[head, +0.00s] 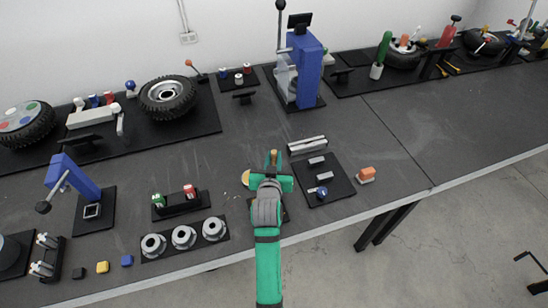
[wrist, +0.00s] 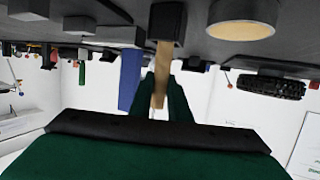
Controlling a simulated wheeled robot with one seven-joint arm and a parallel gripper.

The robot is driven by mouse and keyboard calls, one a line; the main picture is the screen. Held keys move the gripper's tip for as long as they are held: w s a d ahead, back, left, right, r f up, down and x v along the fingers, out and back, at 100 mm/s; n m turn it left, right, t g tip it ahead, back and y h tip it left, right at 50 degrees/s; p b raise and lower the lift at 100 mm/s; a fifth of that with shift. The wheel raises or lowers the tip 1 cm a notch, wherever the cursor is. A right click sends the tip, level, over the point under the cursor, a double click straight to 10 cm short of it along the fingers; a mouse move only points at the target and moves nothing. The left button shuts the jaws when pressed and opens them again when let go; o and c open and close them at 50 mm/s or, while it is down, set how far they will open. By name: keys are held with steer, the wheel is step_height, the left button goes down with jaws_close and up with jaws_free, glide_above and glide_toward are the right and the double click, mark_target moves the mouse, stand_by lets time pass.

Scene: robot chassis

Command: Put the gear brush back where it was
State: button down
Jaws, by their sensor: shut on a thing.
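The gear brush has a light wooden handle (wrist: 167,50) and what looks like a dark block-shaped head at one end. My green gripper (head: 267,180) is shut on the handle, and its fingers (wrist: 162,90) show on both sides of it in the wrist view. In the head view the wooden tip (head: 274,157) sticks up above the fingers, over the front part of the dark bench. The dark end is close to the bench top in the wrist view; I cannot tell whether it touches. My arm hides the brush's lower part in the head view.
A tan round piece (head: 246,178) lies just left of my gripper. Several grey gears stand on a dark plate (head: 225,238) at left. A blue press (head: 308,75) stands behind.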

steer(key=shift+f, duration=0.3)
steer(key=c, duration=1.6)
jaws_free()
steer(key=v, duration=1.1)
steer(key=shift+n, duration=0.3)
steer(key=s+f, duration=0.1)
steer(key=s, duration=0.1)
steer(key=s+f, duration=0.2)
steer(key=s, duration=0.1)
steer(key=s+f, duration=0.2)
steer(key=s, duration=0.1)
steer(key=shift+s+d+f, duration=0.1)
steer(key=shift+s+f, duration=0.1)
steer(key=shift+f, duration=0.05)
steer(key=shift+t+y, duration=0.4)
steer(key=shift+y, duration=0.1)
steer(key=f+v, duration=0.1)
steer(key=v, duration=0.8)
steer(key=f+v, duration=0.2)
steer(key=v, duration=0.8)
steer(key=s+f+v, duration=0.1)
steer(key=f+v, duration=0.1)
steer(key=v, duration=0.7)
steer(key=shift+s+d, duration=0.25)
steer(key=shift+s, duration=0.05)
